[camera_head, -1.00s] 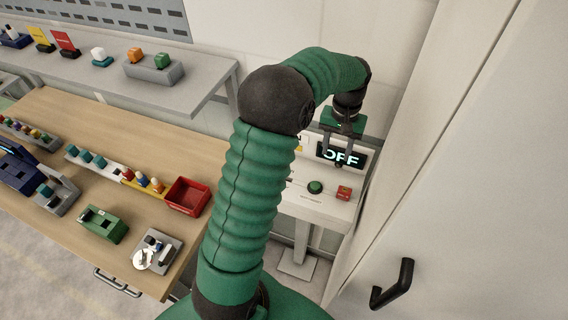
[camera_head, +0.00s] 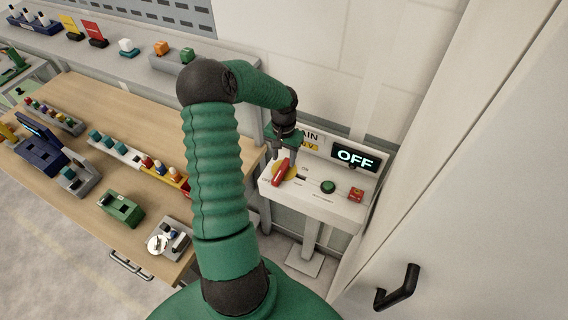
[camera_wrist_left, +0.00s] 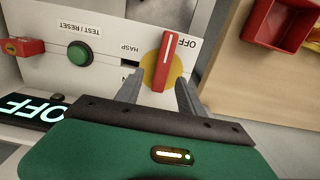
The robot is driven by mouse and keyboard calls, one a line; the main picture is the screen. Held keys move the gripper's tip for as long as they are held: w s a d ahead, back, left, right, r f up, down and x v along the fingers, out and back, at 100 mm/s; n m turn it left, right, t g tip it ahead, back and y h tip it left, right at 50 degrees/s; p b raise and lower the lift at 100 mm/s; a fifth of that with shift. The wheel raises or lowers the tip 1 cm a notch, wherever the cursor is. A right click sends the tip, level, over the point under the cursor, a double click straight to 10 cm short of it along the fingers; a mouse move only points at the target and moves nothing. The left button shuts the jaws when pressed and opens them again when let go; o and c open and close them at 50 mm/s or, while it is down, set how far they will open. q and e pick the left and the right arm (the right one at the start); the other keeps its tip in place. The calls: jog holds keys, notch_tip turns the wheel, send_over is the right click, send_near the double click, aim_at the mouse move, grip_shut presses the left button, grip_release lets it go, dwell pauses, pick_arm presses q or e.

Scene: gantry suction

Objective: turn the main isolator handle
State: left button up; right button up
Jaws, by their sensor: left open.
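The main isolator handle (camera_head: 282,172) is a red bar on a yellow round plate, at the left of the white control panel (camera_head: 325,210). In the left wrist view the red handle (camera_wrist_left: 163,62) points along the OFF label, with the yellow plate (camera_wrist_left: 176,72) behind it. My left gripper (camera_head: 284,158) is open over the handle. In the left wrist view its two fingers (camera_wrist_left: 158,90) stand on either side of the handle's near end, and I cannot tell whether they touch it. The display (camera_head: 355,157) reads OFF. My right gripper is not in view.
A green TEST / RESET button (camera_head: 328,186) and a red block (camera_head: 356,194) sit on the panel right of the handle. A wooden bench (camera_head: 90,100) with several small items lies to the left. A tall pale cabinet with a black handle (camera_head: 397,289) stands at the right.

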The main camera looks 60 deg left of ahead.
aim_at(283, 167)
pick_arm(q)
jog(key=f, duration=0.2)
jog(key=a+f, duration=0.1)
jog(key=f, duration=0.2)
jog(key=shift+p, duration=0.35)
jog(key=shift+f, duration=0.45)
jog(key=shift+d+r, duration=0.15)
jog(key=shift+d, duration=0.25)
jog(key=shift+c, duration=1.2)
jog(key=shift+s, duration=0.15)
grip_shut()
